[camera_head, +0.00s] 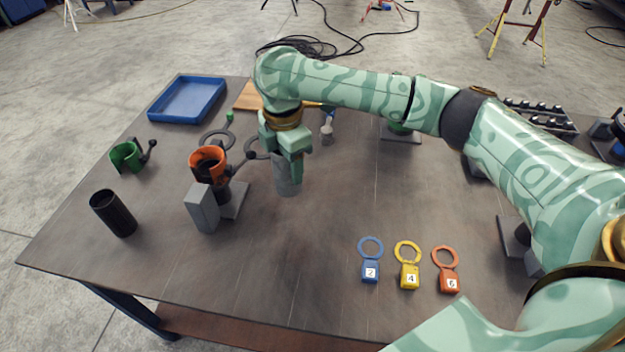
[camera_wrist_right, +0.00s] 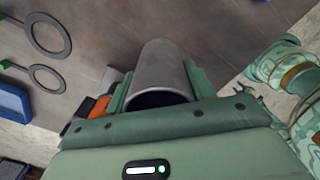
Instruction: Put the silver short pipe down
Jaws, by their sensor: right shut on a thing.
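The silver short pipe (camera_head: 287,176) is a grey cylinder hanging below my right gripper (camera_head: 289,148) near the middle of the table. My right gripper is shut on it. In the right wrist view the pipe (camera_wrist_right: 160,72) sits between the two green fingers, with its dark open end toward the camera. In the head view it is upright, its lower end at or close to the table; I cannot tell whether it touches. My left gripper is not in view.
Left of the pipe stand a grey block (camera_head: 202,208) and an orange clamp (camera_head: 208,162) on a dark pipe. A black cylinder (camera_head: 113,213), green clamp (camera_head: 127,156) and blue tray (camera_head: 187,99) are farther left. Numbered ring tags (camera_head: 409,265) lie in front. The table centre (camera_head: 350,195) is clear.

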